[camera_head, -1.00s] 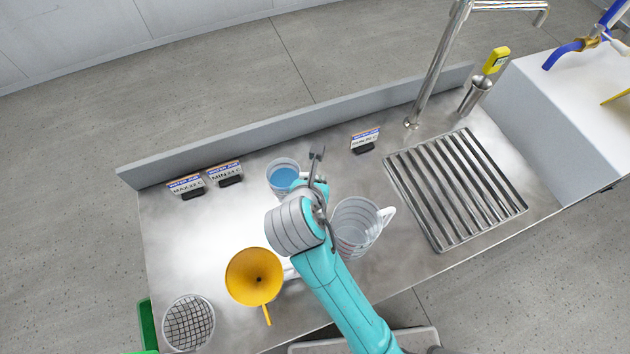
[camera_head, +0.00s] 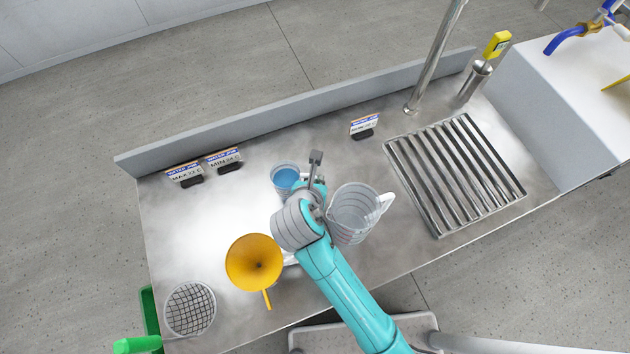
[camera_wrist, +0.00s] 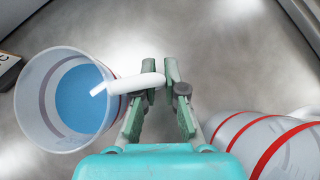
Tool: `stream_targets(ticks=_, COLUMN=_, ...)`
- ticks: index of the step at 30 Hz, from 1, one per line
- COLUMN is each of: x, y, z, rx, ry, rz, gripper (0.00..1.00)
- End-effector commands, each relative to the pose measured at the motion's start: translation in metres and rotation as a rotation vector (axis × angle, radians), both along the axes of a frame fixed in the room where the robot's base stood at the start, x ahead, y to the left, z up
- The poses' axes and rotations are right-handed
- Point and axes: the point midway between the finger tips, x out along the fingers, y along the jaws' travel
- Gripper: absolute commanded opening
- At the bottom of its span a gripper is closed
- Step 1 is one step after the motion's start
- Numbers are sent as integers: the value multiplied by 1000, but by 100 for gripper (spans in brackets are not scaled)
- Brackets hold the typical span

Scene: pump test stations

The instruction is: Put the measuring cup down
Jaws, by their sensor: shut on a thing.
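The measuring cup (camera_head: 284,168) is a clear cup with blue liquid and a white handle. In the head view it is at the middle of the steel counter, just beyond my gripper (camera_head: 312,186), which is largely hidden by my wrist. In the wrist view the cup (camera_wrist: 28,98) is at the left, with its handle (camera_wrist: 136,84) pointing right. My gripper (camera_wrist: 158,77) is shut on that handle. The cup looks about upright. I cannot tell whether its base touches the counter.
A larger clear jug (camera_head: 352,216) stands close to the right of my gripper. A yellow funnel (camera_head: 254,262) and a wire-mesh basket (camera_head: 190,309) are at the front left. Small signs (camera_head: 224,159) line the back edge. A drain grate (camera_head: 455,176) lies at the right. The counter left of the cup is clear.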

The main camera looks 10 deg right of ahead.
Motion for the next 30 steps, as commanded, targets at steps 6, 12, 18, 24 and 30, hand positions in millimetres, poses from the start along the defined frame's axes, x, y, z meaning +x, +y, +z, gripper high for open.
stream_targets(ticks=6, x=0, y=0, z=-18, rx=0, ry=-1, rz=0, gripper=0)
stream_targets(ticks=12, x=0, y=0, z=-18, rx=0, ry=-1, rz=0, gripper=0)
stream_targets(ticks=18, x=0, y=0, z=-20, rx=0, ry=0, rz=0, gripper=32)
stream_targets(ticks=24, x=0, y=0, z=-20, rx=0, ry=0, rz=0, gripper=35)
stream_targets(ticks=30, x=-1, y=1, z=-16, rx=1, ry=0, rz=1, gripper=35)
